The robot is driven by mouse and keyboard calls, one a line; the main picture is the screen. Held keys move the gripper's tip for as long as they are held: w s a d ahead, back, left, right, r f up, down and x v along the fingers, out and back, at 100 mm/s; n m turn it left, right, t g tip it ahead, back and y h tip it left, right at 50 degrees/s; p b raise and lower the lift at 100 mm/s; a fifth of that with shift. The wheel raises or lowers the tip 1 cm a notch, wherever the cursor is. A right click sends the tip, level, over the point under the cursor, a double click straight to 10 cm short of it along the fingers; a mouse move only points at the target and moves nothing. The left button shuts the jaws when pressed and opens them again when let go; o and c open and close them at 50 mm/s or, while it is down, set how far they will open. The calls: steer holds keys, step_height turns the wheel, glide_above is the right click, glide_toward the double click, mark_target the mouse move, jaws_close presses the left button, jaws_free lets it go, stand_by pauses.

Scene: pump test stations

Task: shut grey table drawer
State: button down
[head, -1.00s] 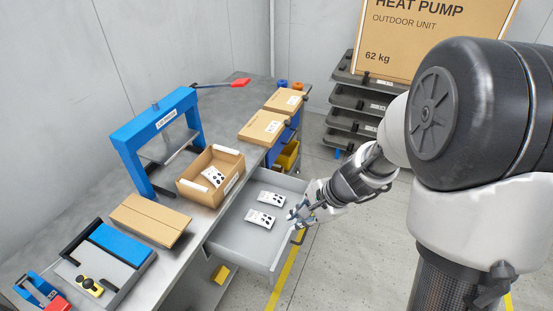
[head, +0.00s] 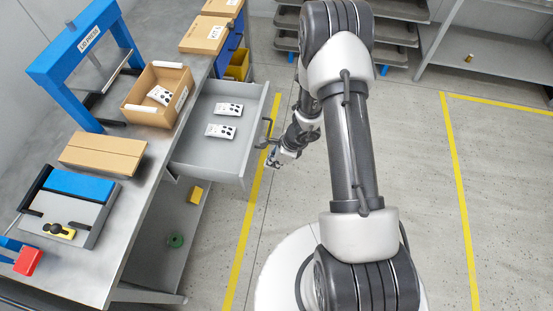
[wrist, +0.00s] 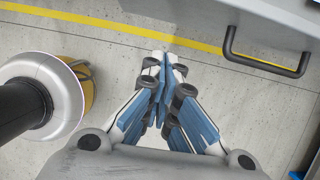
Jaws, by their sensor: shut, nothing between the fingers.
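The grey drawer (head: 243,152) stands pulled out from under the grey table in the head view. Two white remote-like units with dark buttons lie inside it. Its dark bar handle (head: 265,133) is on the front panel, and the handle (wrist: 265,62) also shows at the upper right in the wrist view. My gripper (head: 272,163) is just outside the drawer front, to the right of it and near the handle. In the wrist view my gripper (wrist: 165,62) is shut and empty, over the floor, to the left of the handle and apart from it.
The table top (head: 150,205) holds a blue press (head: 85,45), an open carton (head: 150,110) and a flat carton (head: 100,153). Open floor (head: 410,170) lies right of my arm.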

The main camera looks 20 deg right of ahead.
steer(key=shift+w+a+f+b, duration=0.15)
steer(key=shift+w+a+f, duration=0.35)
steer(key=shift+a, duration=0.25)
steer(key=shift+w+a+f+b, duration=0.1)
steer(key=shift+w+a+f, duration=0.3)
steer(key=shift+a, duration=0.35)
steer(key=shift+w+a+f+b, duration=0.15)
steer(key=shift+w+a+f, duration=0.25)
steer(key=shift+a+f, duration=0.25)
steer(key=shift+a+r, duration=0.15)
